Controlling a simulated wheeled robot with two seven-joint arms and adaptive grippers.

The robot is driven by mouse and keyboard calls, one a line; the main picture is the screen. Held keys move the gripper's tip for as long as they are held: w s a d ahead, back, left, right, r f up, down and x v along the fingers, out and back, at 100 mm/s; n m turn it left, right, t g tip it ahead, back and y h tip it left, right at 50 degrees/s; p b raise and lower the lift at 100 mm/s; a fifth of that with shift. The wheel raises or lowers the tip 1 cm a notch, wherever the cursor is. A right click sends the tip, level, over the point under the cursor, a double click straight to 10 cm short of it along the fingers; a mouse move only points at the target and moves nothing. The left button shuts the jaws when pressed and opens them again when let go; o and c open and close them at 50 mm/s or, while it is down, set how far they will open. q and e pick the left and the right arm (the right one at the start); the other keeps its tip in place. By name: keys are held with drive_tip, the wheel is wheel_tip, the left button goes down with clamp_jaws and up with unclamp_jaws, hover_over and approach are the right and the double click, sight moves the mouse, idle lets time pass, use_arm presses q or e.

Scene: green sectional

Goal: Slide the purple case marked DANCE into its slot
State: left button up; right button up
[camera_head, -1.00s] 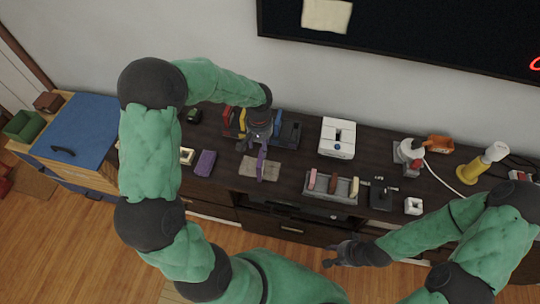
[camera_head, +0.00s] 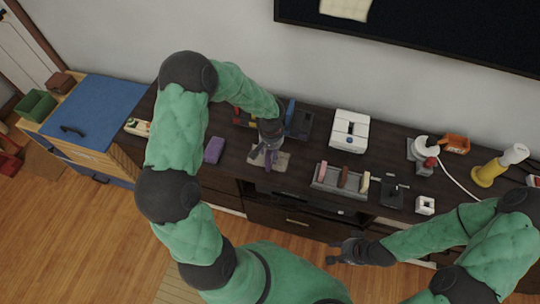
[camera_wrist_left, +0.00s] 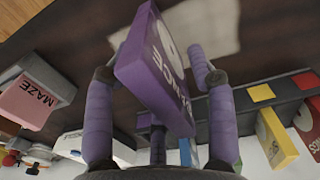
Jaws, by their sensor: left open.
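The purple case marked DANCE shows large in the left wrist view (camera_wrist_left: 152,75), with part of its lettering in sight. It stands between the two spread fingers of my left gripper (camera_wrist_left: 155,85), with a visible gap on the finger sides. In the head view my left gripper (camera_head: 268,152) is low over the beige mat and hides most of the case. The slotted rack (camera_head: 302,122) stands behind it near the wall, holding colored cases and partly covered by my left arm. My right gripper (camera_head: 337,252) is empty in front of the cabinet, its fingers apart.
A purple block (camera_head: 214,150) lies left of the mat (camera_head: 283,160). A grey tray (camera_head: 340,187) with pink, brown and cream cases is to the right. A white box (camera_head: 350,130) stands behind that tray.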

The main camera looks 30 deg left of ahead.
use_arm(q)
clamp_jaws()
drive_tip(key=shift+r, duration=0.15)
